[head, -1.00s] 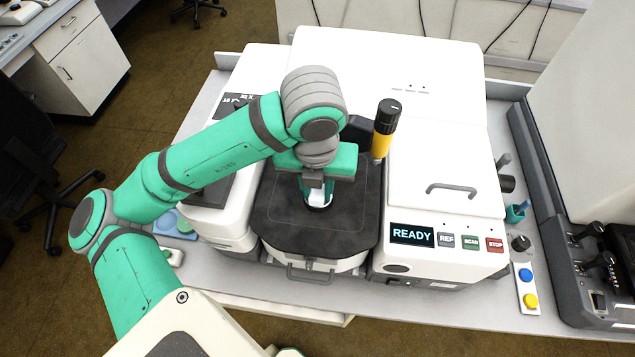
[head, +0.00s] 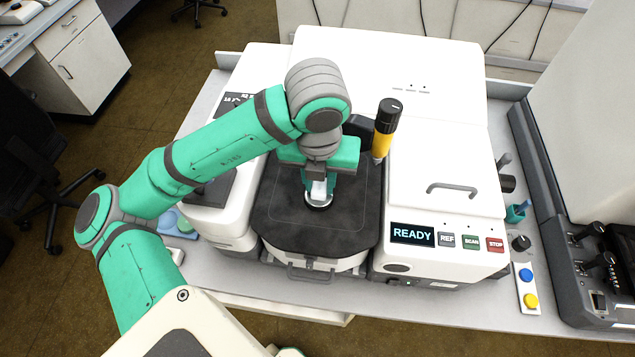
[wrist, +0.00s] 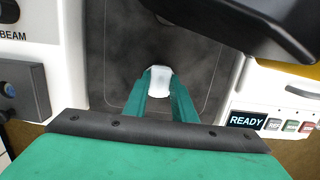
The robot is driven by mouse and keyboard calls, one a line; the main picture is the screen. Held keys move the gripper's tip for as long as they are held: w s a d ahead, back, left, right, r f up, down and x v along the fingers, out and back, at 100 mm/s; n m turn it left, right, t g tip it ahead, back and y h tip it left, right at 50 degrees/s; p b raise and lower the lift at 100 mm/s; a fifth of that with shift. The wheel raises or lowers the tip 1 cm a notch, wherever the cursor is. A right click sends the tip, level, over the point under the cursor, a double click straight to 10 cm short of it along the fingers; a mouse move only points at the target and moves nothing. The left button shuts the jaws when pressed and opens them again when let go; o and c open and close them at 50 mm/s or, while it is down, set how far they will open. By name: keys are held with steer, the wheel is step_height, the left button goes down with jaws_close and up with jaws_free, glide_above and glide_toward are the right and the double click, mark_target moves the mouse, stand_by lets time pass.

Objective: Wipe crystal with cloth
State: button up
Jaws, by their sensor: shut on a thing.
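My gripper (head: 318,188) is above the dark sample stage (head: 285,215) of the microscope, with its fingers pointing down. It is shut on a small white cloth (wrist: 159,78), which shows between the two green fingertips in the wrist view. In the head view the white cloth (head: 319,189) sits right over a small round piece with a light rim (head: 318,203) on the stage. This may be the crystal and its mount; the cloth and fingers hide most of it. I cannot tell whether the cloth touches it.
A black and yellow cylinder (head: 385,130) stands close to the right of my gripper. The white microscope housing (head: 445,165) with a READY screen (head: 412,234) is on the right. A dark overhanging part (wrist: 250,25) fills the top right of the wrist view. The front of the stage is clear.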

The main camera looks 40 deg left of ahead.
steer(key=shift+s+d, duration=0.15)
steer(key=shift+s, duration=0.15)
steer(key=shift+s, duration=0.1)
steer(key=shift+s+d, duration=0.25)
steer(key=shift+s, duration=0.15)
steer(key=shift+w+a, duration=0.15)
steer(key=shift+w, duration=0.1)
steer(key=shift+w+a, duration=0.1)
steer(key=shift+w, duration=0.05)
steer(key=shift+w+a, duration=0.3)
steer(key=shift+w, duration=0.05)
